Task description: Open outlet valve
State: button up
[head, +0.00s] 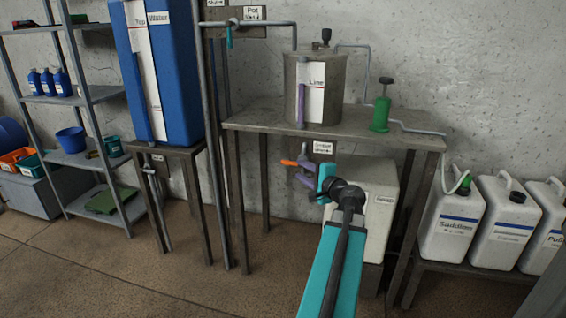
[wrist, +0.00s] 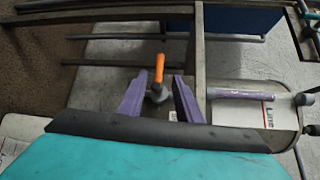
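The outlet valve has an orange handle (head: 289,163) below the front edge of the metal table, under the steel pot (head: 315,85). A small white label (head: 323,147) sits just above it. In the wrist view the orange handle (wrist: 159,69) rises from a grey valve body (wrist: 157,94). My gripper (head: 303,170) has purple fingers and is open near the handle. In the wrist view my gripper (wrist: 155,84) has one finger on each side of the valve, with gaps showing. The fingers partly hide the valve in the head view.
The table edge (head: 250,127) lies right above the valve. A white container (head: 380,200) stands under the table behind my gripper. A blue tank (head: 175,70) stands at left, and white jugs (head: 455,225) at right. The floor in front is clear.

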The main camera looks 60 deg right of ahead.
aim_at(292, 163)
jog(key=b+x, duration=0.1)
jog(key=x, duration=1.2)
jog(key=shift+w+d, duration=0.2)
jog(key=shift+w, duration=0.15)
jog(key=shift+f, duration=0.1)
grip_shut()
